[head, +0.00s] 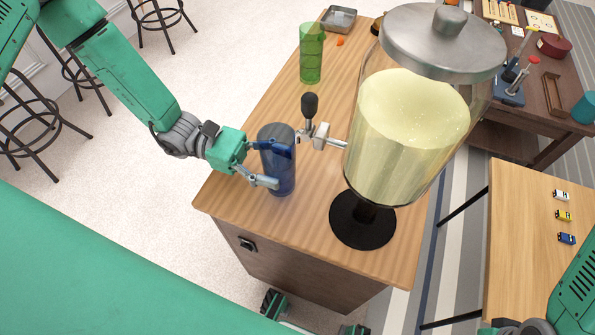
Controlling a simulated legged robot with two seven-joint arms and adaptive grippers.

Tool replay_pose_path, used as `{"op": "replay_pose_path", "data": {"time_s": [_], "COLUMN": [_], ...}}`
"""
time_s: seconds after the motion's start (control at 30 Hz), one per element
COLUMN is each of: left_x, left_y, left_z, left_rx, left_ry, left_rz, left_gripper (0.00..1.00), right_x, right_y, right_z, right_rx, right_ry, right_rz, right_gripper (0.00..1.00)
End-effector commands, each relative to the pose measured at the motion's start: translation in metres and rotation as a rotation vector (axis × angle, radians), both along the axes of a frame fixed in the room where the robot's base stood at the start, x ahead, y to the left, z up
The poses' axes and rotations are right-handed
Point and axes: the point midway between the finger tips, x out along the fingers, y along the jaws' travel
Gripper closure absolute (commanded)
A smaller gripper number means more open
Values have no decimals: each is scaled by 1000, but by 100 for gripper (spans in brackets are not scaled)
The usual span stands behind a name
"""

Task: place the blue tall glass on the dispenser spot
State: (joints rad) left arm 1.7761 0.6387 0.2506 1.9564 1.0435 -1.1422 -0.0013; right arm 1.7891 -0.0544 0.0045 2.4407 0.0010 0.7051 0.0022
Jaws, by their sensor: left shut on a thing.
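The blue tall glass (279,181) is upright near the left edge of the wooden counter, beneath or just beside the tap. My left gripper (272,166) is shut around it from the left, one finger across its upper part and one lower down. I cannot tell whether the glass base touches the counter. The dispenser (408,140) is a large clear jar of pale yellow liquid with a metal lid, on a black foot. Its tap (311,120) has a black handle and points left toward the glass. No dispenser spot marking shows. My right gripper is not visible; only part of that arm shows lower right.
A green tall glass (312,54) stands farther back on the counter (250,215). A metal tray (339,18) and a small orange piece (340,41) lie behind it. A side table with toy cars (563,215) is at right. Black stools (40,130) stand at left.

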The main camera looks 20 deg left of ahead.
Motion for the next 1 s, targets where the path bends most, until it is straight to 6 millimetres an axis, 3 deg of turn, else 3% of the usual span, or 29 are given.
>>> {"op": "replay_pose_path", "data": {"time_s": [0.27, 0.4, 0.73, 0.77, 0.8, 1.0], "left_x": [0, 1, 1, 1, 1, 1], "left_y": [-41, -41, -39, -39, -39, -39], "left_z": [0, -14, -17, -18, -17, -17], "left_rx": [-1, 1, 0, 1, 1, 1], "left_ry": [4, 1, -1, 0, 0, 0], "left_rz": [-4, 0, 2, 2, 2, 1], "left_gripper": [94, 94, 94, 48, 34, 31], "right_x": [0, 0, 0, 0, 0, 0], "right_y": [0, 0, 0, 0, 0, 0], "right_z": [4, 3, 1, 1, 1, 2], "right_rx": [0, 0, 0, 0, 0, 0], "right_ry": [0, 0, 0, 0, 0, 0], "right_rz": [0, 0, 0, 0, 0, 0], "right_gripper": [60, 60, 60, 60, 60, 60]}}
